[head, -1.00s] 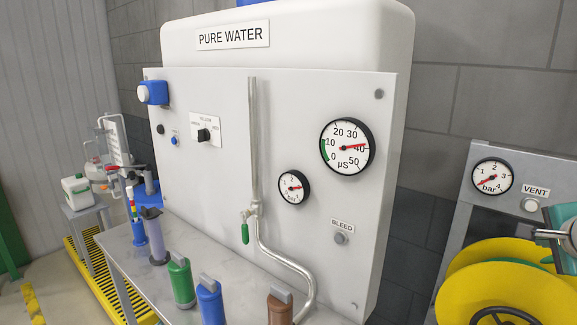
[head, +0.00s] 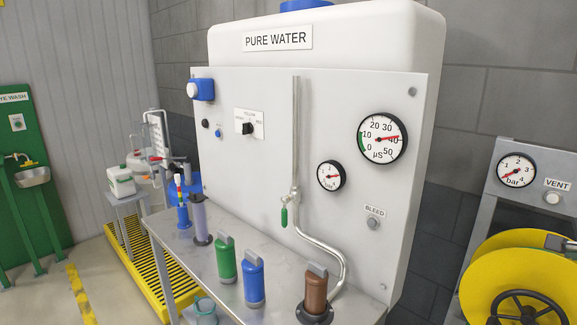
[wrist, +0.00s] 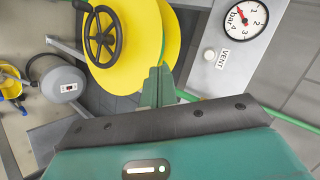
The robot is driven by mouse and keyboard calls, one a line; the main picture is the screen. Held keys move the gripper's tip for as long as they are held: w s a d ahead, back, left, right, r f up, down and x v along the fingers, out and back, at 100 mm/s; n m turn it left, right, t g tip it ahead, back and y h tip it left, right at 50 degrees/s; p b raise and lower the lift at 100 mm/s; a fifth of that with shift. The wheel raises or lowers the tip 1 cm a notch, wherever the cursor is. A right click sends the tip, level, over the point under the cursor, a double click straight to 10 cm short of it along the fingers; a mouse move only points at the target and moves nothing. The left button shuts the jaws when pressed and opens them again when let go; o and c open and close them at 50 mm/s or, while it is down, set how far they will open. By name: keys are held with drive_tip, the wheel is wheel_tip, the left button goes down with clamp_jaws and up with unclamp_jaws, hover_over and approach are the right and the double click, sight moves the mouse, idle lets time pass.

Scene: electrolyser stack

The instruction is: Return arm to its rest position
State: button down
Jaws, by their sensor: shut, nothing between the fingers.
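My gripper (wrist: 157,88) shows in the wrist view as two narrow teal fingers pressed together, with nothing between them. It is in front of a yellow hose reel (wrist: 146,30), whose dark handwheel (wrist: 103,36) is at the upper left. Whether the fingers touch the reel cannot be told, but no grip on it shows. In the head view the gripper cannot be made out.
The yellow reel (head: 480,265) stands at the right, below a panel with a bar gauge (head: 516,170) and VENT button (head: 552,198). A bench (head: 180,250) with several coloured bottles fronts the PURE WATER cabinet (head: 300,100). Floor shows at the left.

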drive_tip(key=w+a+f+n+y, duration=0.1)
drive_tip(key=a+f+n+y, duration=0.15)
drive_tip(key=a, duration=0.45)
drive_tip(key=w+a+f+n+g+y, duration=0.1)
drive_tip(key=w+a+n, duration=0.15)
drive_tip(key=a, duration=0.55)
drive_tip(key=w+a+f+n+y, duration=0.1)
drive_tip(key=a+f+n, duration=0.1)
drive_tip(key=a+n, duration=0.35)
drive_tip(key=s+a+f+n+g, duration=0.1)
drive_tip(key=s+a+f+n, duration=0.1)
drive_tip(key=a, duration=0.4)
drive_tip(key=s+a+f+n+g, duration=0.1)
drive_tip(key=s+a+f+n, duration=0.2)
drive_tip(key=s+a+n, duration=0.1)
drive_tip(key=s+a+f+n+g+y, duration=0.1)
drive_tip(key=s+a+n, duration=0.3)
drive_tip(key=a, duration=0.4)
drive_tip(key=shift+s+a+f, duration=0.15)
drive_tip(key=shift+a+f, duration=0.05)
drive_tip(key=shift+f, duration=0.7)
